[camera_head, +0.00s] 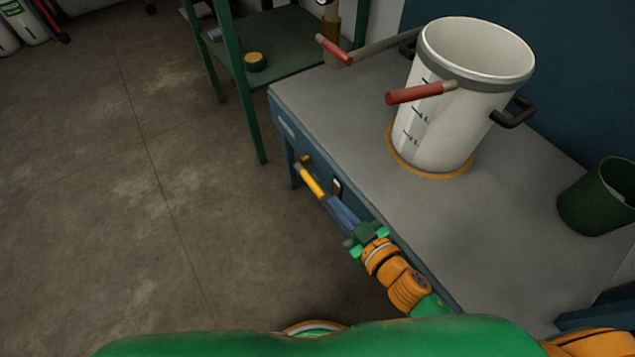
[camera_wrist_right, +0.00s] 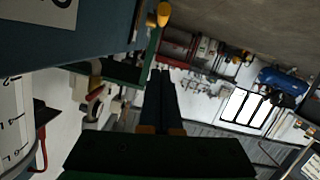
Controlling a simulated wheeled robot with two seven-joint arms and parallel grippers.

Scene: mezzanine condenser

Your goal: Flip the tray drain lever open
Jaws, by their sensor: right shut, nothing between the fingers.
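The tray drain lever appears to be the small yellow-handled lever (camera_head: 312,182) on the blue front side of the bench, with a brass-coloured pivot at its upper end. In the head view its handle slants down and to the right. It also shows at the top of the right wrist view as a yellow handle (camera_wrist_right: 163,14). My right gripper (camera_head: 331,202) is shut and empty, its blue fingers close to the handle's lower end. I cannot tell whether they touch it. In the wrist view the shut fingers (camera_wrist_right: 160,73) are apart from the handle. My left gripper is out of view.
A white graduated bucket (camera_head: 450,110) stands on the grey bench top (camera_head: 340,110) inside a yellow ring. Two red-handled bars (camera_head: 415,93) show near it. A dark green bin (camera_head: 597,198) stands at the right.

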